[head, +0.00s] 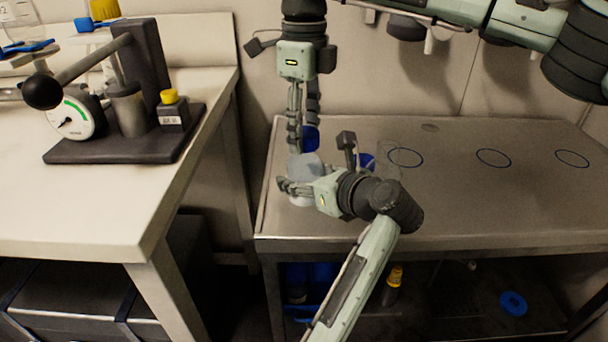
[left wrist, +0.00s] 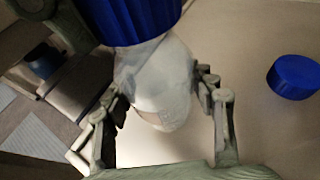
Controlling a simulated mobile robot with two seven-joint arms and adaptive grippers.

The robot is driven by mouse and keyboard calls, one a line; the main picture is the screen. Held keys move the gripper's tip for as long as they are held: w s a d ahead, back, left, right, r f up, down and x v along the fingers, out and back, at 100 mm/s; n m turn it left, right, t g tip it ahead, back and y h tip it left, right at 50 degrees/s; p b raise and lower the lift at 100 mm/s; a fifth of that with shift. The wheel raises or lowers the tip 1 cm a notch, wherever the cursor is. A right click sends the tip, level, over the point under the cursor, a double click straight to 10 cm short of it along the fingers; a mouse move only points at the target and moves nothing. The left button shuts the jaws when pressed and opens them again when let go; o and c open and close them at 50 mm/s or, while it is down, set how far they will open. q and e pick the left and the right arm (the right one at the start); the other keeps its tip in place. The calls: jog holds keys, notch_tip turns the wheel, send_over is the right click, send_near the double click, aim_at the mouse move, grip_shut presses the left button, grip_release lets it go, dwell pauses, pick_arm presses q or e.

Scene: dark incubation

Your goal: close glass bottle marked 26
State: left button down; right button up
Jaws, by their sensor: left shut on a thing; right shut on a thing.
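A glass bottle with whitish contents (head: 305,163) stands near the left end of the metal table; it also shows in the left wrist view (left wrist: 163,82). No number is legible on it. My left gripper (head: 292,188) is shut on its body, with fingers on both sides in the left wrist view (left wrist: 160,97). My right gripper (head: 303,127) points down from above and is shut on a blue cap (head: 311,138). In the left wrist view this cap (left wrist: 135,18) is at the bottle's top. I cannot tell whether it is threaded on.
Another blue cap (head: 367,160) lies on the metal table (head: 460,205), right of the bottle, by a faint clear vessel (head: 389,152). Blue rings (head: 493,158) mark the table's right part, which is clear. A white bench (head: 110,205) with a gauge press (head: 125,145) stands left, across a gap.

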jog(key=m, duration=0.7)
jog(key=shift+m, duration=0.3)
jog(key=m, duration=0.4)
jog(key=shift+m, duration=0.4)
jog(key=m, duration=1.3)
jog(key=shift+f+m, duration=0.1)
jog(key=shift+m, duration=0.3)
jog(key=o, duration=1.3)
jog(key=shift+o, duration=0.2)
notch_tip(320, 180, up, 12)
